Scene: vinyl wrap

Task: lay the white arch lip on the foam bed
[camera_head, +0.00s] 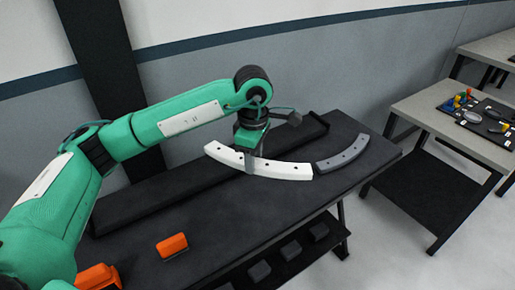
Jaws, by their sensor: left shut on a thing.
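The white arch lip (288,170) is a curved white strip with small dark holes, toward the right half of the dark bench. My left gripper (250,164) comes down from above and is shut on it left of its middle. The dark bench top (225,208) looks like the foam bed, though I cannot be sure of this. The lip is over this surface; whether it touches it is hard to tell. The fingertips are partly hidden by the lip. My right gripper is out of view.
A grey arch piece (342,155) lies close to the white lip's right end. A long dark raised bar (150,202) runs along the bench's back. An orange block (172,246) sits near the front left. A side table (425,112) with small tools stands at the right.

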